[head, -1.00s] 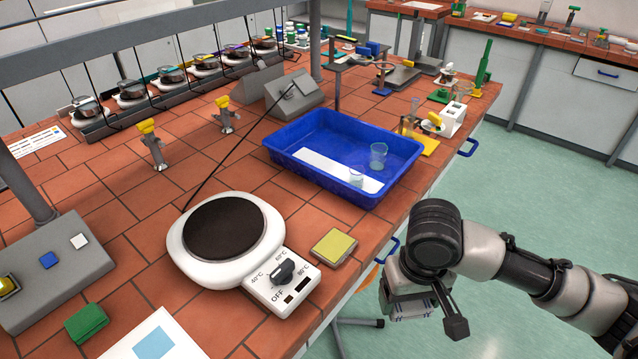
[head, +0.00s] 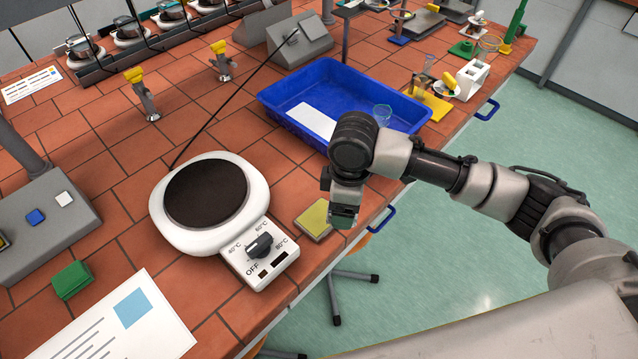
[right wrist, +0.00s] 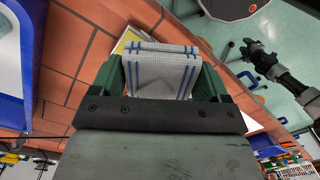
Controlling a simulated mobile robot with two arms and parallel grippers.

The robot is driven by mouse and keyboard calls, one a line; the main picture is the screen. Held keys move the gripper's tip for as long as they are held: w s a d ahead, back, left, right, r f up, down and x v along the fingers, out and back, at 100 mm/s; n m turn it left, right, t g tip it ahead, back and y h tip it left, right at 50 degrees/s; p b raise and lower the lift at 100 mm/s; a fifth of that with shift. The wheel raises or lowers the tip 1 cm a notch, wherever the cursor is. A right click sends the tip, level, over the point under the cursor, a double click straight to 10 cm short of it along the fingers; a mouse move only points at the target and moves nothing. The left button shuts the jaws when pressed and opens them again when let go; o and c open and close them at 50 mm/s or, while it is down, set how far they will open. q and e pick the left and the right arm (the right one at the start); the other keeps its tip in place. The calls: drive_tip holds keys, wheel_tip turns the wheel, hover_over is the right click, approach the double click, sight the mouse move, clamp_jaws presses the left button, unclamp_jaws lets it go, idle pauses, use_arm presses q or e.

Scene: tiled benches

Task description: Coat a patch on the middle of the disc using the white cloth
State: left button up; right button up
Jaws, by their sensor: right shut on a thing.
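The dark brown disc (head: 207,192) is the round top of a white heater (head: 244,222) on the tiled bench in the head view. Its surface is bare. My right gripper (head: 343,216) hangs right of the heater, by the bench edge and next to a flat yellow pad (head: 314,218). In the right wrist view my right gripper (right wrist: 163,82) is shut on the folded white cloth (right wrist: 163,65) with blue stripes. The cloth is clear of the disc. A black and grey arm (right wrist: 270,66), seemingly my left one, shows small there; its jaws are unclear.
A blue tray (head: 285,98) with a white sheet and a beaker (head: 382,115) stands behind my right gripper. The heater's dial (head: 258,245) projects toward the front edge. A green block (head: 72,280) and a printed sheet (head: 125,325) lie front left.

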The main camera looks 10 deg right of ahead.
sight(320, 217)
drive_tip(key=w+a+n, duration=0.1)
drive_tip(key=n, duration=0.3)
drive_tip(key=w+a+n+p, duration=0.1)
drive_tip(key=w+n, duration=0.1)
drive_tip(key=n, duration=0.1)
drive_tip(key=w+a+f+n+p, duration=0.1)
drive_tip(key=a+n, duration=0.1)
drive_tip(key=n, duration=0.2)
drive_tip(key=shift+w+n, duration=0.3)
drive_tip(key=shift+f+b, duration=0.4)
drive_tip(key=shift+f, duration=0.05)
wheel_tip(320, 217, down, 5)
drive_tip(key=b, duration=0.6)
drive_tip(key=shift+f, duration=0.55)
drive_tip(key=shift+f, duration=0.1)
idle(2.1)
drive_tip(key=shift+p, duration=0.3)
